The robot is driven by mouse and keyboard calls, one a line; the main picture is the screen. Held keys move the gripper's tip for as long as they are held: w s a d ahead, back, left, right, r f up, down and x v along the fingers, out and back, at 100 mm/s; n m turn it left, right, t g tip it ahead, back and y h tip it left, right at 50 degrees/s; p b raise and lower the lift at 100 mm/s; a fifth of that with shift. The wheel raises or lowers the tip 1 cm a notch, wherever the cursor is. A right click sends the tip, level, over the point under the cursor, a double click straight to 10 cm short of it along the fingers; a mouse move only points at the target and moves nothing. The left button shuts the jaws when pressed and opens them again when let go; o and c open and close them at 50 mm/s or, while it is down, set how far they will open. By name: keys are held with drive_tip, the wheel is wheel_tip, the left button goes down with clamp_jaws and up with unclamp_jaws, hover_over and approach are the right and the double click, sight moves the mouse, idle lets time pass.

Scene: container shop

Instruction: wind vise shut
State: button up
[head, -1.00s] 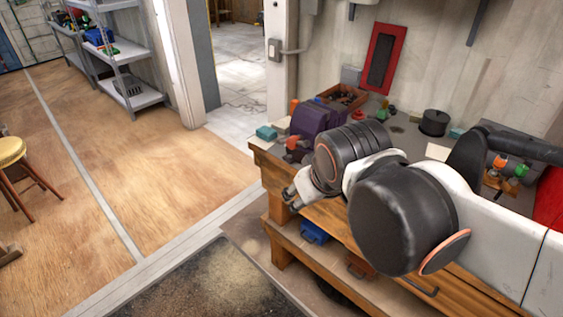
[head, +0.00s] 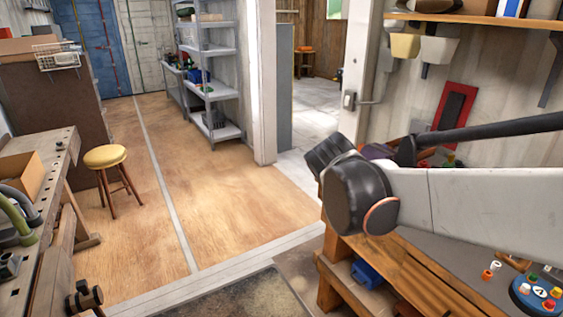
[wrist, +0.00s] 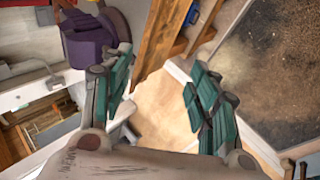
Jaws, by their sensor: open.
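My gripper (wrist: 158,70) is open and empty in the wrist view, its two green-padded fingers spread over the floor beside a wooden bench. In the head view my gripper is hidden behind my dark wrist joint. A bulky purple thing (wrist: 90,38) stands on the bench, just beyond the left finger in the wrist view. It may be the vise, but I cannot tell for sure. In the head view only a sliver of it (head: 378,152) shows behind my arm. No jaws or handle can be made out clearly.
The wooden workbench (head: 345,248) runs along the right, with a blue bin (head: 367,274) on its lower shelf. A second bench (head: 62,150) and a yellow stool (head: 105,157) stand at left. Grey shelves (head: 212,75) stand at the back. The wooden floor between is clear.

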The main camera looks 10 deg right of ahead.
drive_tip(key=w+d+f+n+h+b, duration=0.1)
drive_tip(key=w+f+n+h, duration=0.15)
drive_tip(key=w, duration=0.55)
drive_tip(key=w+d+f+n+h, duration=0.2)
drive_tip(key=w+h, duration=0.1)
drive_tip(key=w, duration=0.5)
drive_tip(key=w+a+f+n+h, duration=0.2)
drive_tip(key=w+f+n+h, duration=0.1)
drive_tip(key=w+f+h, duration=0.35)
drive_tip(key=shift+y, duration=0.4)
drive_tip(key=b+x, duration=0.1)
drive_tip(key=x, duration=0.3)
drive_tip(key=b+x, duration=0.1)
drive_tip(key=x, duration=0.4)
drive_tip(key=f+b+x, duration=0.1)
drive_tip(key=b+x, duration=0.1)
drive_tip(key=x, duration=0.2)
drive_tip(key=shift+w+d, duration=0.25)
drive_tip(key=shift+c, duration=0.3)
drive_tip(key=c, duration=1)
